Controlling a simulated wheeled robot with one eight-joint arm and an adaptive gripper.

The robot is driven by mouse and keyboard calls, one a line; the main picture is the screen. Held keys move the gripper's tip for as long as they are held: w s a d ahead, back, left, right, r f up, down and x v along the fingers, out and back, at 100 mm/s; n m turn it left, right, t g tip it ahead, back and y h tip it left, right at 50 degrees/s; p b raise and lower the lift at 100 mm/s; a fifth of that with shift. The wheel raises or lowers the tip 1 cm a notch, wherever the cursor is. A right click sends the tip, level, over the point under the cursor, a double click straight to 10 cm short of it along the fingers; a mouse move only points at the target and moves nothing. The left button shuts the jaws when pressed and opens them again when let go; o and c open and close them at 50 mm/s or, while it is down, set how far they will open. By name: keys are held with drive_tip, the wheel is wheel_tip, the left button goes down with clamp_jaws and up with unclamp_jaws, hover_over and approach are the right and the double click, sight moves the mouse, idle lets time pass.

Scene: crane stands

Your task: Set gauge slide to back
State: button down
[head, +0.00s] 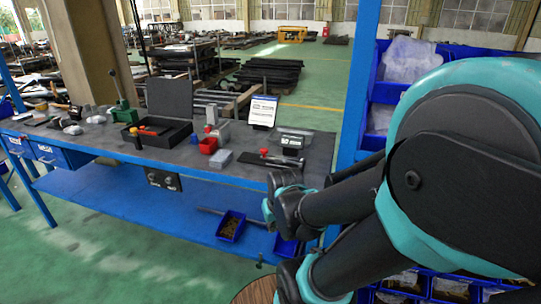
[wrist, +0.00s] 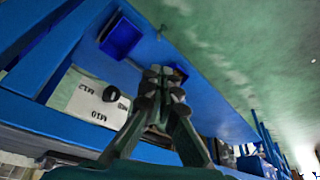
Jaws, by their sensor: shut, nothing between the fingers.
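What looks like the gauge slide is a dark flat bar (head: 280,162) with a red knob (head: 264,152), at the right front of the bench top in the head view. The knob sits near the middle-left of the bar. A small display box (head: 292,141) stands just behind it. My gripper (wrist: 160,72) shows in the wrist view with its fingers together and nothing between them. It is apart from the slide, which I cannot make out in the wrist view. In the head view my arm fills the right side, and I cannot pick out the fingertips.
A blue post (head: 357,80) and bin rack stand at right. A blue bin (wrist: 122,38) and labelled panel (wrist: 88,101) show in the wrist view.

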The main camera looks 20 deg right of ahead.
drive_tip(key=c, duration=2.2)
unclamp_jaws()
drive_tip(key=o, duration=1)
drive_tip(key=shift+n+g, duration=0.4)
drive_tip(key=shift+g, duration=0.4)
drive_tip(key=w+r, duration=0.4)
drive_tip(key=w, duration=0.1)
drive_tip(key=w+d+r, duration=0.1)
drive_tip(key=w+r, duration=0.3)
drive_tip(key=w, duration=0.1)
drive_tip(key=w+r, duration=0.4)
drive_tip(key=w, duration=0.1)
drive_tip(key=shift+d+r, duration=0.3)
drive_tip(key=shift+d, duration=0.05)
drive_tip(key=n+g, duration=0.1)
drive_tip(key=g, duration=0.2)
approach(264, 149)
drive_tip(key=f, duration=0.8)
drive_tip(key=shift+s+f, duration=0.15)
drive_tip(key=shift+s, duration=0.15)
drive_tip(key=shift+c, duration=0.4)
clamp_jaws()
